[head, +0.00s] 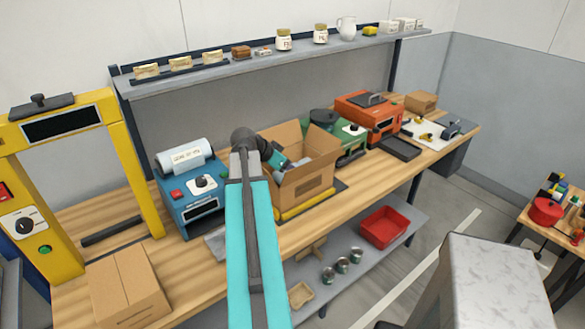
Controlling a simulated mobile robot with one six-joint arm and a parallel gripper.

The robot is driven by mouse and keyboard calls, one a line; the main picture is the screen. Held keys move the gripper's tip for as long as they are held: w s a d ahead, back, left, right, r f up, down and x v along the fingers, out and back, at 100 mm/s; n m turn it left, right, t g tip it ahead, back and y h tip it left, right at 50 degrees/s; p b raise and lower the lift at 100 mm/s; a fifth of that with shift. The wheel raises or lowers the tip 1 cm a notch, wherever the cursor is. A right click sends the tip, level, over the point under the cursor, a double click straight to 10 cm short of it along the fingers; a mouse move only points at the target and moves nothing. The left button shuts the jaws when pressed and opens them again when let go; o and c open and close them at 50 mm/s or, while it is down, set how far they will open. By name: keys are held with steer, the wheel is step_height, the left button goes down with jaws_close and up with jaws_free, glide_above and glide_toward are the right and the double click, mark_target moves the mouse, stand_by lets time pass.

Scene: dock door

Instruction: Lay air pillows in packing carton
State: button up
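The packing carton (307,187) stands open on the bench, flaps up, at the middle of the head view. My arm reaches over to it. My gripper (287,163) is at the carton's left part, inside or just above its opening. Its fingertips are too small and partly hidden, so I cannot tell if they hold anything. A blue machine (190,196) with a white film roll (185,157) on top stands left of the carton. Pale grey film (216,244) lies at its front, partly behind my arm; I cannot tell if it is an air pillow. The carton's inside is mostly hidden.
A closed carton (127,287) and a yellow frame machine (62,122) stand at left. Green (348,140) and orange (367,116) machines stand right of the open carton. A shelf with jars runs above. A red bin (384,227) sits on the lower shelf.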

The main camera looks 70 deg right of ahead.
steer(key=shift+f, duration=0.25)
steer(key=o, duration=1.1)
steer(key=shift+r, duration=0.15)
steer(key=shift+r+p, duration=0.55)
steer(key=b+v, duration=0.3)
steer(key=v, duration=0.9)
steer(key=shift+s, duration=0.1)
